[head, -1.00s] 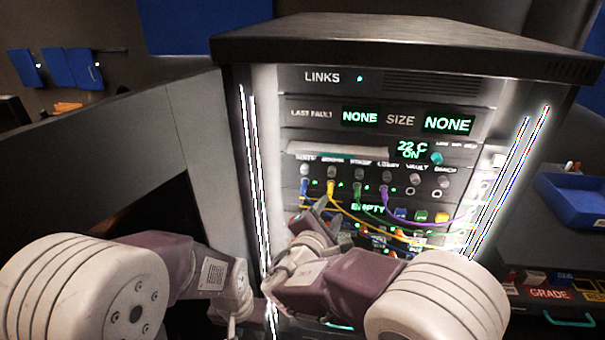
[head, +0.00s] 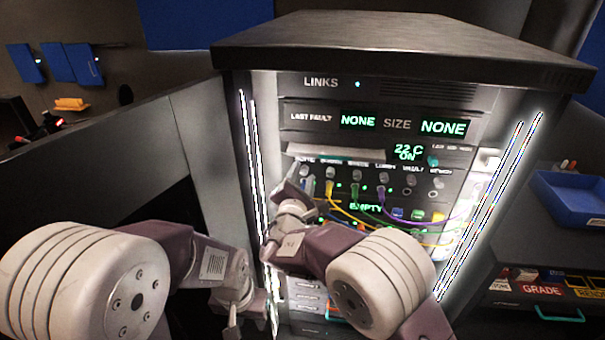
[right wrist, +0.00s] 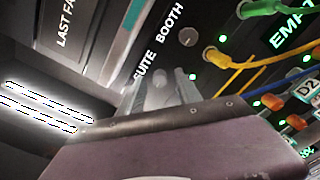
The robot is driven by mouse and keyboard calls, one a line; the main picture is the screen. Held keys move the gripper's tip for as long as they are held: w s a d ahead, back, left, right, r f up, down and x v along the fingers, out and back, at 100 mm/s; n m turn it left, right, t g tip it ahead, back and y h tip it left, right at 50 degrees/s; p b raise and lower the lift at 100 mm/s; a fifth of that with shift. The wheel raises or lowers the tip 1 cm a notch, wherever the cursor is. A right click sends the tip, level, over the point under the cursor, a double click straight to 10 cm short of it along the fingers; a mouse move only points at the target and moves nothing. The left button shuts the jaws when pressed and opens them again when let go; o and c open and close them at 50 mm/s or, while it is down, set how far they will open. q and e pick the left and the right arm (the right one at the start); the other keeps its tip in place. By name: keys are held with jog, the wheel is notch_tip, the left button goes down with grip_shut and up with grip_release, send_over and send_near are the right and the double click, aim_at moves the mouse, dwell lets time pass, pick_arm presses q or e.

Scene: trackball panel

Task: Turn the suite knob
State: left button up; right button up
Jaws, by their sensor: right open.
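The suite knob (head: 304,170) is the leftmost of the row of grey knobs on the lit rack. My right gripper (head: 297,186) is open at the left end of that row, its fingertips right at the suite knob. In the right wrist view, the SUITE label shows just beyond the fingers. The grey suite knob (right wrist: 158,84) appears between the fingers of my right gripper (right wrist: 160,94), partly hidden; I cannot tell whether they touch it. My left gripper (head: 234,318) hangs low, left of the rack, and its jaws are unclear.
The booth knob (right wrist: 188,37) is close to the suite knob. Yellow cable (head: 330,190), green and purple cables (head: 381,194) hang from sockets below the knobs. A shelf-like ledge (head: 335,151) is above the row. A blue tray (head: 570,198) stands at the right.

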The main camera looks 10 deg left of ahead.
grip_shut()
jog(key=n+b, duration=0.1)
jog(key=n, duration=0.2)
jog(key=shift+b, duration=0.35)
jog(key=shift+n, duration=0.9)
jog(key=n, duration=0.2)
jog(key=shift+n+b, duration=0.35)
jog(key=shift+n, duration=0.05)
jog(key=n, duration=0.4)
jog(key=shift+r+n+p, duration=0.1)
jog(key=shift+n+p, duration=0.2)
jog(key=shift+p, duration=0.1)
jog(key=n+p, duration=0.2)
jog(key=n, duration=0.3)
jog(key=shift+n, duration=0.3)
